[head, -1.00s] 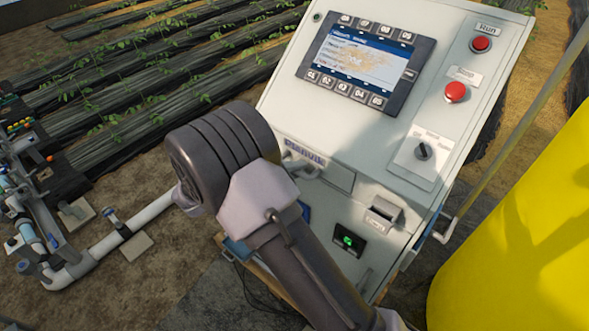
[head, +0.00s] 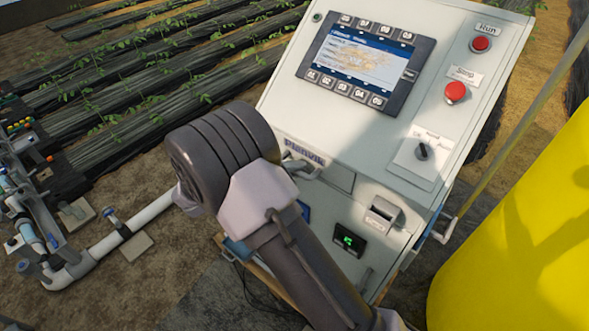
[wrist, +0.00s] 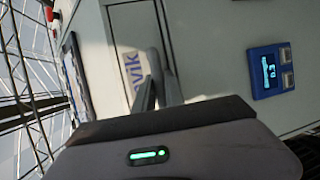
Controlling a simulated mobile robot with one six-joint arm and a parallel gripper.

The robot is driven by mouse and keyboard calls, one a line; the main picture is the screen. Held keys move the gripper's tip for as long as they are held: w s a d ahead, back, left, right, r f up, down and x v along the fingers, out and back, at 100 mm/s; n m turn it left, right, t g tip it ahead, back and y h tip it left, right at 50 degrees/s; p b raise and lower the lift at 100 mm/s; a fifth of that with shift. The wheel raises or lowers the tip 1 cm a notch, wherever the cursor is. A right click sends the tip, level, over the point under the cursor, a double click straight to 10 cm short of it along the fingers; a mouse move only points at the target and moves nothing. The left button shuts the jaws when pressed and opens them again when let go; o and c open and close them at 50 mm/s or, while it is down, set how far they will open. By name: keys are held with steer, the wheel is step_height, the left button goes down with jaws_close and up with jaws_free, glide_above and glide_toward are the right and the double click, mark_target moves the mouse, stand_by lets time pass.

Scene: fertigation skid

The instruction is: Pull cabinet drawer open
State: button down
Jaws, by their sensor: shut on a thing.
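The cabinet (head: 408,140) is a pale grey box with a sloped control face. Its drawer (head: 340,181) is a flat panel below that face, partly covered by my arm in the head view. A grey handle (head: 303,168) shows just right of my wrist. In the wrist view the drawer front (wrist: 134,27) bears partly hidden blue lettering. My gripper (wrist: 156,76) is against this front, its fingers close together and shut on the handle, which they mostly hide.
A screen (head: 357,62), red buttons (head: 456,92) and a rotary switch (head: 422,151) are on the cabinet. A yellow tank (head: 530,235) stands close at right. White pipes (head: 100,248) and valves lie at left. A blue-framed display (wrist: 270,70) is beside the drawer in the wrist view.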

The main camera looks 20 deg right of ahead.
steer(key=s+a+p, duration=0.4)
steer(key=s+a, duration=0.7)
steer(key=a, duration=0.4)
steer(key=shift+s+a, duration=0.2)
steer(key=shift+a, duration=0.2)
steer(key=c, duration=1.7)
jaws_free()
steer(key=shift+r, duration=0.1)
